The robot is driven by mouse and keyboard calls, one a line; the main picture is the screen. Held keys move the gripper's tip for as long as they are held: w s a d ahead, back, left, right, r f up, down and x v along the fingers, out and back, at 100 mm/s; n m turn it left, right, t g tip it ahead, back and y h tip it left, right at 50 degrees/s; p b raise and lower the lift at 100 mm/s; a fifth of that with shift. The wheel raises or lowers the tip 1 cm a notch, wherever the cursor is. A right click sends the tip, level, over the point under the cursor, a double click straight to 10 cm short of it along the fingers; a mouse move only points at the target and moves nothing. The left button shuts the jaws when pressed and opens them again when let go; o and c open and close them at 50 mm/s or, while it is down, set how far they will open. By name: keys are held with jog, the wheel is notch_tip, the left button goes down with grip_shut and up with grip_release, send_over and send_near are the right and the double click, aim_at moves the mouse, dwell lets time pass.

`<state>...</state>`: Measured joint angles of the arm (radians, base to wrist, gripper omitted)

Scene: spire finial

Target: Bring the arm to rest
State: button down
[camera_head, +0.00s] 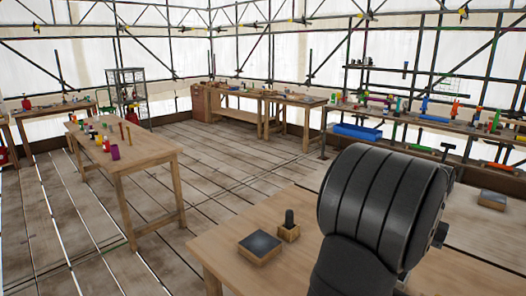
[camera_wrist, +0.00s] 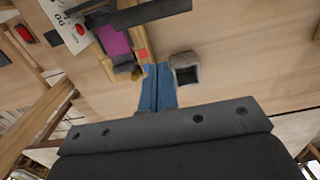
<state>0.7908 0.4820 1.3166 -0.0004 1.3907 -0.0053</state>
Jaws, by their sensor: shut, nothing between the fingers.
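My gripper (camera_wrist: 158,72) shows in the wrist view as two blue fingers pressed together, shut with nothing between them. Wooden table surface lies behind the fingertips. In the head view my dark arm fills the lower right, and the fingers cannot be made out there. On the near table (camera_head: 225,232) stand a low wooden block with a dark flat top (camera_head: 260,244) and a smaller wooden block with a dark upright peg (camera_head: 289,221). Both stand left of my arm, apart from it.
In the wrist view a grey block with a dark face (camera_wrist: 186,68), a purple piece (camera_wrist: 114,41), a dark bar (camera_wrist: 150,14) and a white card (camera_wrist: 68,24) lie near the fingers. Another flat-topped block (camera_head: 492,199) is at right. Floor (camera_head: 225,155) between the tables is open.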

notch_tip(320, 180, down, 8)
jog(key=s+a, duration=0.1)
jog(key=shift+s+a, duration=0.15)
dwell(0.4)
dwell(0.3)
